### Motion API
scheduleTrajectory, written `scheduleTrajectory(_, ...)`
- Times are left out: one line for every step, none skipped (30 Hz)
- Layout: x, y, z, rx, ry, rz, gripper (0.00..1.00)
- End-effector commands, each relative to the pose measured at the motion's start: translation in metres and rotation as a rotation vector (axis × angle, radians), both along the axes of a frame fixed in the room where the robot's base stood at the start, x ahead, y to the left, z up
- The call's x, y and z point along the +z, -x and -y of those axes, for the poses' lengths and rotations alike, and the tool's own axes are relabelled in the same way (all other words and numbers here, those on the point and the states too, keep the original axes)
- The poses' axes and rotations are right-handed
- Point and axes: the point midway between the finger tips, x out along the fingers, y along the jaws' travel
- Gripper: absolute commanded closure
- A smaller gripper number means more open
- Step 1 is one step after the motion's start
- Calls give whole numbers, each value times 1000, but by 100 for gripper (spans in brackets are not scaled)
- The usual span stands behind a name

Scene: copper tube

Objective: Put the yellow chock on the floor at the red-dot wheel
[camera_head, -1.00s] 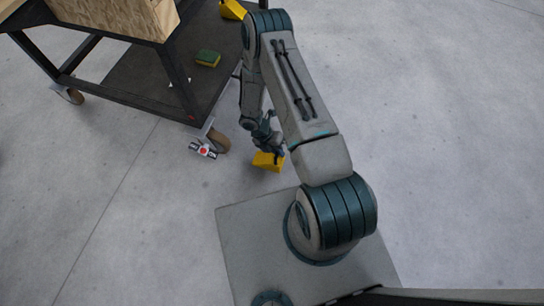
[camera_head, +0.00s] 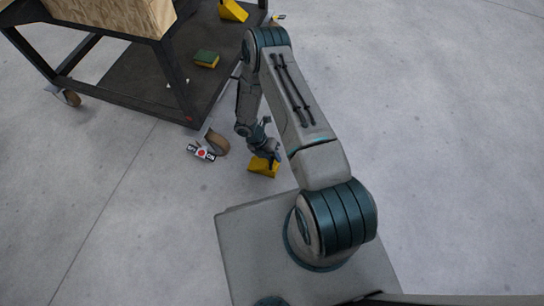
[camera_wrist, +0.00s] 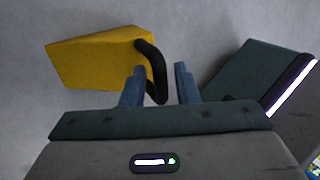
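The yellow chock (camera_head: 263,167) is at floor level, right of and a little nearer than the red-dot wheel (camera_head: 217,143), with a gap of floor between them. A label with a red dot (camera_head: 201,153) sits in front of that brown wheel. My gripper (camera_head: 268,151) is low, at the chock's far upper side. In the wrist view the chock (camera_wrist: 98,57) lies left of my gripper (camera_wrist: 159,75). The fingers stand apart, with the chock's black handle between them, near the left finger. I cannot tell whether the handle touches that finger.
The dark cart (camera_head: 150,75) stands at upper left, carrying a green and yellow sponge (camera_head: 206,59) and another yellow chock (camera_head: 233,10) on its lower shelf. Another wheel (camera_head: 68,98) is at its left. The floor (camera_head: 440,120) to the right is clear.

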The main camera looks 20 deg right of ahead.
Motion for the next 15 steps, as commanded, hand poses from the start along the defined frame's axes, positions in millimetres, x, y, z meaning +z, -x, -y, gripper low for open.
scheduleTrajectory(0, 0, 0, 0, 0, 0, 66)
scheduleTrajectory(0, 0, 0, 0, 0, 0, 66)
scheduleTrajectory(0, 0, 0, 0, 0, 0, 66)
scheduleTrajectory(0, 0, 0, 0, 0, 0, 66)
scheduleTrajectory(0, 0, 0, 0, 0, 0, 66)
scheduleTrajectory(0, 0, 0, 0, 0, 0, 66)
scheduleTrajectory(0, 0, 0, 0, 0, 0, 66)
scheduleTrajectory(1, 0, 0, 0, 0, 0, 66)
scheduleTrajectory(1, 0, 0, 0, 0, 0, 66)
scheduleTrajectory(3, 0, 0, 0, 0, 0, 66)
scheduleTrajectory(4, 0, 0, 0, 0, 0, 66)
scheduleTrajectory(8, -2, -2, 0, 0, 2, 66)
scheduleTrajectory(12, -3, -3, 0, 0, 2, 66)
scheduleTrajectory(17, -5, -5, 0, 1, 2, 66)
scheduleTrajectory(24, -7, -7, 1, 1, 3, 66)
